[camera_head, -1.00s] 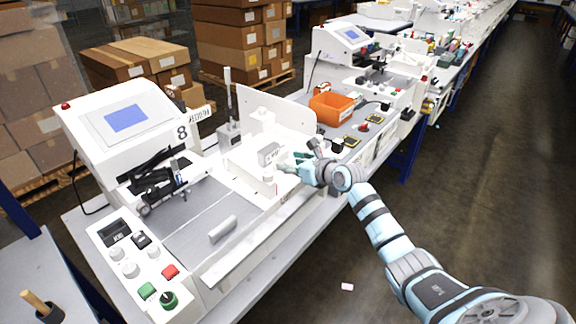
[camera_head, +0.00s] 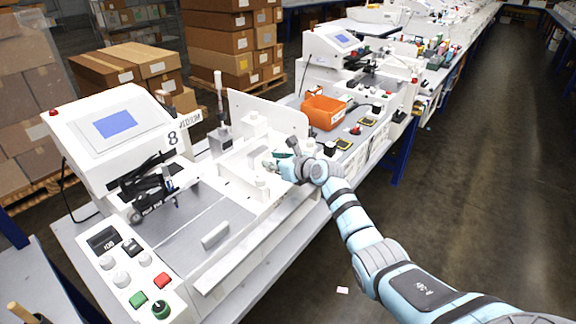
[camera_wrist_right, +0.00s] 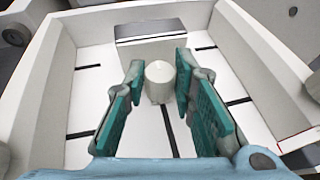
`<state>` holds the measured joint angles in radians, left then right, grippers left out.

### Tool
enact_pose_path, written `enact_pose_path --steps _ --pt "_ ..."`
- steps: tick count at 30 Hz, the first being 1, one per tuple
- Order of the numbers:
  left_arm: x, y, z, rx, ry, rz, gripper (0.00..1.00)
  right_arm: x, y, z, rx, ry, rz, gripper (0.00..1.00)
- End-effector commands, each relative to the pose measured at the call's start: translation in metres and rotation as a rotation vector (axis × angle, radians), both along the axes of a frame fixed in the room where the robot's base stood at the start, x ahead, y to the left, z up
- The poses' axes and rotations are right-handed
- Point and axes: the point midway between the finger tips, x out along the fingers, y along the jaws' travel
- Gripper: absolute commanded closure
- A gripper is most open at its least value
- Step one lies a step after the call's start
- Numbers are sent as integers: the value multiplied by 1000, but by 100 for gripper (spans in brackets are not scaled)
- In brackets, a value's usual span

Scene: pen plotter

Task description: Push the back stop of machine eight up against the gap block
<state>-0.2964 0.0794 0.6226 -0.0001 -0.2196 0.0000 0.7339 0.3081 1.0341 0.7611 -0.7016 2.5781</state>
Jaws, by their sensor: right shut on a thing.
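Machine eight (camera_head: 120,128) is the white machine at the left with a blue screen and the number 8. My right gripper (camera_head: 268,163) reaches from the right into its white rear bed (camera_head: 235,170). In the wrist view, its teal-padded fingers (camera_wrist_right: 158,95) stand on either side of a white round knob (camera_wrist_right: 160,82), shut on it. A pale block with a grey strip (camera_wrist_right: 150,45) lies just beyond the knob. I cannot tell which of these parts is the back stop or the gap block, or whether they touch. My left gripper is out of view.
An upright white panel (camera_head: 268,112) stands behind the bed, and a thin post (camera_head: 219,95) left of it. An orange bin (camera_head: 323,111) stands on the bench beyond. Raised walls (camera_wrist_right: 245,50) flank the bed.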

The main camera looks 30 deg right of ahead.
Motion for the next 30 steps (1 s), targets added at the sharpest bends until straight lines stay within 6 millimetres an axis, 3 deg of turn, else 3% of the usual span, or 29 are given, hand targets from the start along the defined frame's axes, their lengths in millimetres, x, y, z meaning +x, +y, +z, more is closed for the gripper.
enact_pose_path --steps 3,4,8,19,30 --pt "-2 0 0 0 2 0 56 -1 0 -2 0 3 0 100" --pt "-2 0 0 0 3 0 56 -1 0 -2 0 3 0 75" --pt "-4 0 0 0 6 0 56 -1 -1 -2 1 3 -2 56" --pt "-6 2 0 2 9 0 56 -6 -4 0 -2 2 -3 56" --pt "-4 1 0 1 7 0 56 -64 -15 25 -3 3 -2 56"
